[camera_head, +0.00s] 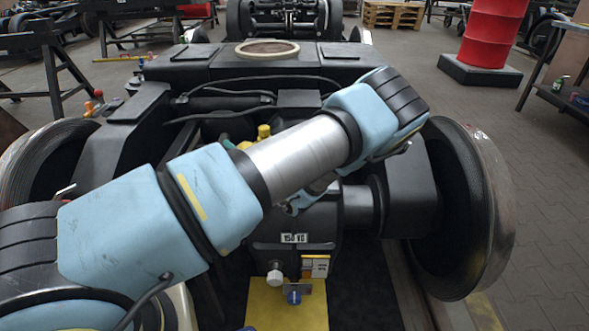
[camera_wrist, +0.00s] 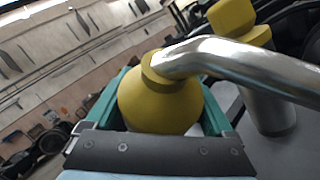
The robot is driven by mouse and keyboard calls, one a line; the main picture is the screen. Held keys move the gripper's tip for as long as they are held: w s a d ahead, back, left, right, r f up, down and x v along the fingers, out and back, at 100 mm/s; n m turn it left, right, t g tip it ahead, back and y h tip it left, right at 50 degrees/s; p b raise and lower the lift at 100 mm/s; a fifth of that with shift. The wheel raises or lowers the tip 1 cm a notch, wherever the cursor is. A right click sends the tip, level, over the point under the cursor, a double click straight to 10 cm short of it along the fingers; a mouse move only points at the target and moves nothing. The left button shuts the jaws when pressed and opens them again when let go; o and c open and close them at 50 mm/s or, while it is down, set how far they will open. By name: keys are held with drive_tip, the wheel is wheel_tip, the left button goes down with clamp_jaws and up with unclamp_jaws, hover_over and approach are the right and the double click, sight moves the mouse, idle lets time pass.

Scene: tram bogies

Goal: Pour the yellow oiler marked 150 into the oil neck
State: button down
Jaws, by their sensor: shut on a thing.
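In the wrist view my gripper (camera_wrist: 160,112) has its teal fingers on both sides of a yellow oiler (camera_wrist: 158,105) and is shut on it. The oiler's bent silver spout (camera_wrist: 235,58) runs to the right edge, and its tip is out of view. The oiler's marking is not visible. Behind the spout stands a grey cylinder (camera_wrist: 268,112) with a yellow top (camera_wrist: 236,18); I cannot tell whether this is the oil neck. In the head view my arm hides most of the gripper; small yellow parts (camera_head: 263,131) show above the arm.
A dark bogie with a housing plate reading "150 VG" (camera_head: 294,238) lies under my arm. A silver plug (camera_head: 275,274) and a blue plug (camera_head: 294,297) sit low on it. Large wheels (camera_head: 480,210) flank it. A red drum (camera_head: 492,35) stands at the back right.

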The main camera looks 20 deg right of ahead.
drive_tip(key=shift+d+r+m+t, duration=0.15)
drive_tip(key=shift+r+m+t, duration=0.4)
drive_tip(key=shift+r, duration=0.25)
idle(2.3)
